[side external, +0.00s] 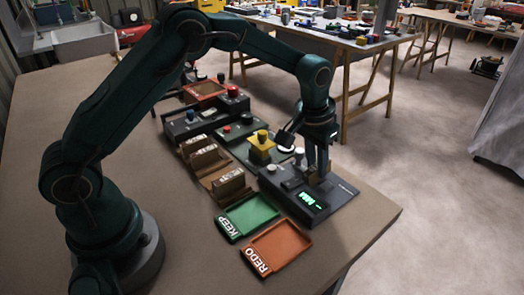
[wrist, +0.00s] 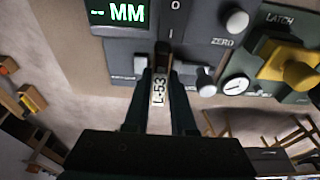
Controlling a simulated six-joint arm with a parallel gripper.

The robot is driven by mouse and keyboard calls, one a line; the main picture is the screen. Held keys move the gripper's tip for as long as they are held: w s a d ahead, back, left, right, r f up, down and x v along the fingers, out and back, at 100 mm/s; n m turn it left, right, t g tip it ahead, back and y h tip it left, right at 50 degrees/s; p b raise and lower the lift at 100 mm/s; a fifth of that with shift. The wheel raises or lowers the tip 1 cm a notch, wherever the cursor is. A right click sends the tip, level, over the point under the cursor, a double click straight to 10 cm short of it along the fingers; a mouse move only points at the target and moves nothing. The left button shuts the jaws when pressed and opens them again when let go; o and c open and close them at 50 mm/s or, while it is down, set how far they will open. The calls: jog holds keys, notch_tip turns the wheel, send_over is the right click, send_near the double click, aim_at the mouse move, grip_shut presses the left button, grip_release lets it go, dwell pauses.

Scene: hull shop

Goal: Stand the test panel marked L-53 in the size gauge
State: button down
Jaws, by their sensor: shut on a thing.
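The test panel marked L-53 (wrist: 158,90) is narrow and brown with a white label, seen nearly edge-on in the wrist view. My gripper (wrist: 162,84) is shut on it, one dark finger on each side. The size gauge (wrist: 118,48) is a dark grey box with pale blocks beside the fingers and a green display reading "-- MM". In the side view my gripper (side external: 317,177) points down over the gauge (side external: 340,200), near its back. The fingers hide most of the panel there; I cannot tell whether its lower edge touches the gauge.
A green KEEP tray (side external: 232,231) and an orange REDO tray (side external: 262,268) lie in front of the gauge. Brown racks (side external: 224,192) holding labelled panels stand to the left. A yellow-topped latch device (side external: 261,152) is close behind the gauge. The bench's right corner is clear.

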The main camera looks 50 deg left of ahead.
jog(key=shift+f, duration=0.25)
jog(key=c, duration=0.7)
grip_release()
jog(key=shift+o, duration=0.2)
jog(key=v, duration=0.4)
jog(key=shift+r, duration=0.3)
jog(key=s+a+r+t, duration=0.1)
jog(key=s+r+t, duration=0.1)
jog(key=s+r, duration=0.35)
jog(key=s+a+r+t, duration=0.1)
jog(key=s+a+r, duration=0.1)
jog(key=r, duration=0.6)
jog(key=s+f, duration=0.2)
jog(key=s, duration=0.5)
jog(key=s+a+f, duration=0.1)
jog(key=s+f, duration=0.2)
jog(key=s, duration=0.5)
jog(key=shift+s+f, duration=0.2)
jog(key=shift+s, duration=0.05)
